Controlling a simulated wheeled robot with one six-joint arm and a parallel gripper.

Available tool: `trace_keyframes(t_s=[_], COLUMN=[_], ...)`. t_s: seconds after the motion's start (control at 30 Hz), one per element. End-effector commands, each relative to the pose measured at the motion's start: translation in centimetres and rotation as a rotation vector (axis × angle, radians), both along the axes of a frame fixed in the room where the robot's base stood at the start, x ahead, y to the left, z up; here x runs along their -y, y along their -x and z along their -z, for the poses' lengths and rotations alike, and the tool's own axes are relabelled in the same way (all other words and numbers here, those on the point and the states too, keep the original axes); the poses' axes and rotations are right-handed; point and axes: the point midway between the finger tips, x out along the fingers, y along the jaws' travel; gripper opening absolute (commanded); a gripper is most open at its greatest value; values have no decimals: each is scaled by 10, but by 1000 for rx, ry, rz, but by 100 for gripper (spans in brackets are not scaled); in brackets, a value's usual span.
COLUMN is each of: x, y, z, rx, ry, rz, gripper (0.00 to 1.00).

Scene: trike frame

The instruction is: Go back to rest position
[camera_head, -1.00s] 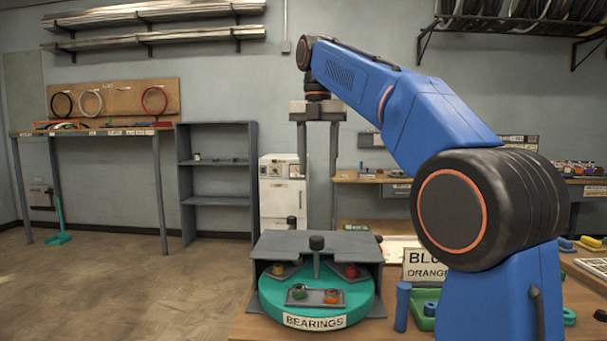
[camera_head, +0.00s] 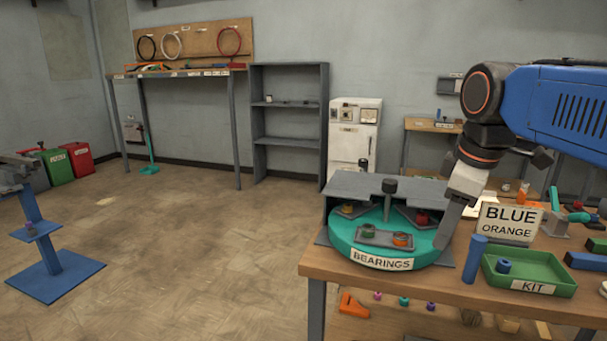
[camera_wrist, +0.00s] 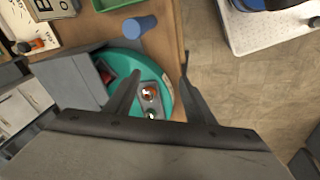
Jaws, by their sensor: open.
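My gripper (camera_head: 447,225) hangs fingers-down from the blue arm at the right of the head view, in front of the right side of the green turntable labelled BEARINGS (camera_head: 345,246). In the wrist view my gripper (camera_wrist: 160,85) has its two fingers spread, with nothing held between them. The turntable (camera_wrist: 120,62) shows beyond the fingers, with a small grey tray (camera_wrist: 150,98) holding an orange part and a green part. Whether the fingers touch anything cannot be told.
A grey cover (camera_head: 350,185) stands over the turntable's back. A blue cylinder (camera_head: 474,259), a green KIT tray (camera_head: 545,285) and a BLUE ORANGE sign (camera_head: 508,222) stand to the right on the wooden bench. Open floor (camera_head: 190,230) lies left of the bench.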

Motion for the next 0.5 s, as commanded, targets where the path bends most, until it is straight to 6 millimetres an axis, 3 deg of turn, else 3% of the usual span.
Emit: trace_keyframes(t_s=[0.03, 0.3, 0.5], x=[3, 12, 16], y=[15, 79, 113], z=[17, 114, 172], rx=[12, 83, 119], ry=[-19, -163, -256], rz=[76, 529, 776], gripper=[49, 49, 49])
